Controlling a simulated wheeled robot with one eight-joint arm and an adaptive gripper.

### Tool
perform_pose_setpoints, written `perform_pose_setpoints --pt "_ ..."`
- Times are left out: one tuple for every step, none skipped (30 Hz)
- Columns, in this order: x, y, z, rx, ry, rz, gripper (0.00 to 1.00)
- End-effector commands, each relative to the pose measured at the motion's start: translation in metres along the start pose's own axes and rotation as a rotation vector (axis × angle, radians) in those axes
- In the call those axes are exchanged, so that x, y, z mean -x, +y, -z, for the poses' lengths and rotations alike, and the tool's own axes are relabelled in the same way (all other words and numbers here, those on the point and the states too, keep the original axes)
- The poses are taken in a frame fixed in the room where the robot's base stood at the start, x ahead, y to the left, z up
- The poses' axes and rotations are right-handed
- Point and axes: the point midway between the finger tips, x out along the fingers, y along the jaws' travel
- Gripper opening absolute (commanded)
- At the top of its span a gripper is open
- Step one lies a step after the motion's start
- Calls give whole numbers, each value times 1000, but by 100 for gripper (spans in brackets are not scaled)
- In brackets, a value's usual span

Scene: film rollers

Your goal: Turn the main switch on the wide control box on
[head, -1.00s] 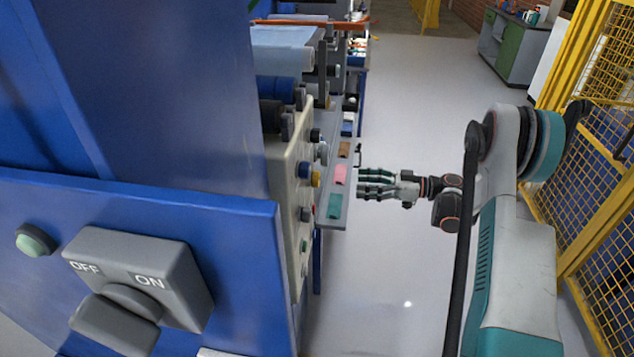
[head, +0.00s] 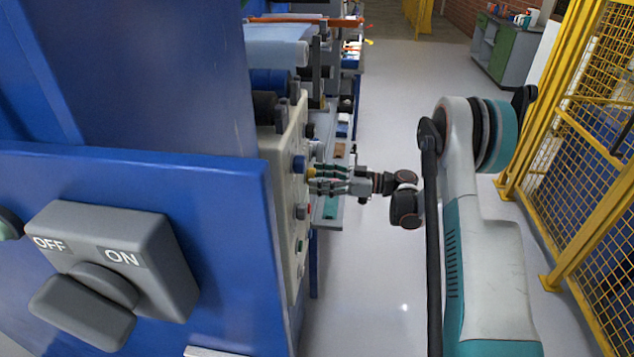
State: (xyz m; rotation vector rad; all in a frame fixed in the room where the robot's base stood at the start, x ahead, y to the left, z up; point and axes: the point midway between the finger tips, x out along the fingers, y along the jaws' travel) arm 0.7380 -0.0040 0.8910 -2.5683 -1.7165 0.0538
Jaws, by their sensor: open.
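A blue control box (head: 222,215) fills the lower left of the head view. On it sits a big grey rotary switch (head: 150,250) marked OFF and ON. The gripper is well apart from the grey switch.
The beige panel carries several knobs and buttons, among them a blue knob (head: 299,164). Rollers (head: 277,50) sit above it. A yellow mesh fence (head: 575,130) stands on the right. Pale floor (head: 385,290) is free in the middle.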

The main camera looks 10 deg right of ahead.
Motion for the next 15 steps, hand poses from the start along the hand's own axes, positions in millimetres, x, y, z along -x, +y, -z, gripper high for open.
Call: perform_pose_setpoints --pt "-4 0 -1 0 0 0 62" --pt "-5 0 -1 0 0 0 62" --pt "-7 0 0 0 0 0 62" --pt "-8 0 0 0 0 0 62" --pt "-9 0 0 0 0 0 62" --pt "-9 0 0 0 0 0 62" --pt "-10 0 0 0 0 0 62" --pt "-10 0 0 0 0 0 62" --pt "-10 0 0 0 0 0 62" --pt "-10 0 0 0 0 0 62" --pt "-10 0 0 0 0 0 62" --pt "-9 0 0 0 0 0 62" --pt "-9 0 0 0 0 0 60" --pt "-9 0 0 0 0 0 53" --pt "-9 0 0 0 0 0 44"
